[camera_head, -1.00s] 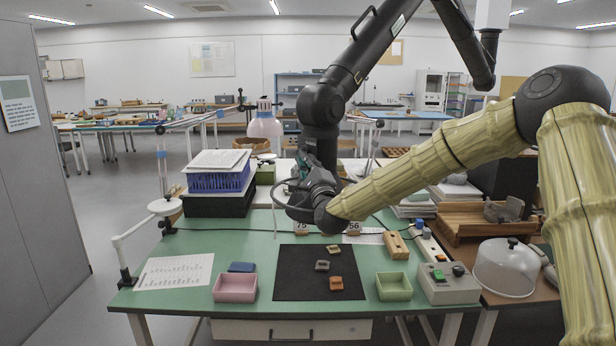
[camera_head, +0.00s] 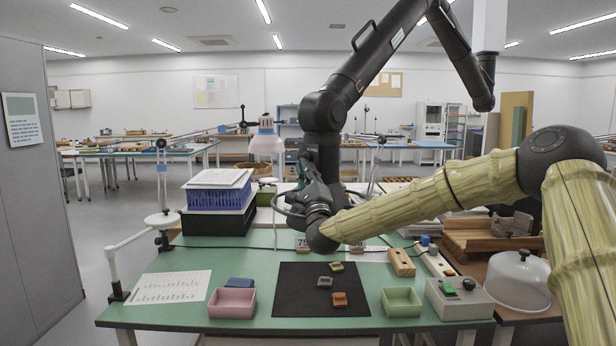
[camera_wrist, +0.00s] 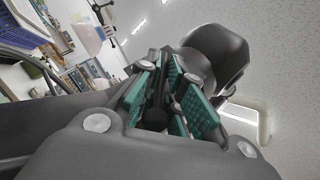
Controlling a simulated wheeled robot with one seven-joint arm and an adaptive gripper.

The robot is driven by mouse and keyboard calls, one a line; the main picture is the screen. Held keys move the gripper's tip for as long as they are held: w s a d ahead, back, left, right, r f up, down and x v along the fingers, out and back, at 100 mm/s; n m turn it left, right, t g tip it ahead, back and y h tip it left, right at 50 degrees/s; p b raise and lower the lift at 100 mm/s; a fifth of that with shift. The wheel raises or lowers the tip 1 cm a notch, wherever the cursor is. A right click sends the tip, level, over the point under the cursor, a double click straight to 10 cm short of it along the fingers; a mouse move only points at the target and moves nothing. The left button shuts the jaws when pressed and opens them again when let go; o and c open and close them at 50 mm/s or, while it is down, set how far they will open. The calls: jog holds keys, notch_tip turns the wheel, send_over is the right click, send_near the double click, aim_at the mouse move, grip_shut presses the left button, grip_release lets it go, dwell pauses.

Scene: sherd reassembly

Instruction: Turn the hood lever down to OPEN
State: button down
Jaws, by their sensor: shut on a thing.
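The black jointed extraction arm (camera_head: 378,62) comes down from the upper right to a round joint (camera_head: 322,111), and its lower part hangs over the back of the green table. My gripper (camera_head: 303,168), with teal finger pads, is raised against this lower part from below. In the wrist view my gripper (camera_wrist: 168,92) is shut on a narrow dark piece between the pads, apparently the hood lever, beside a large dark rounded body (camera_wrist: 218,55). The lever's angle and any OPEN mark are hidden or too small to make out.
The green table (camera_head: 180,260) bears a black mat (camera_head: 290,305) with several sherds, a pink tray (camera_head: 232,303), a green tray (camera_head: 402,302) and a control box (camera_head: 460,300). A blue basket (camera_head: 218,198) is at the back left.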

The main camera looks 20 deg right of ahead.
jog(key=shift+h, duration=0.3)
jog(key=c, duration=1.5)
grip_release()
jog(key=shift+c, duration=0.2)
jog(key=shift+s, duration=0.1)
jog(key=v, duration=1.1)
jog(key=shift+s+f, duration=0.25)
jog(key=shift+s, duration=0.05)
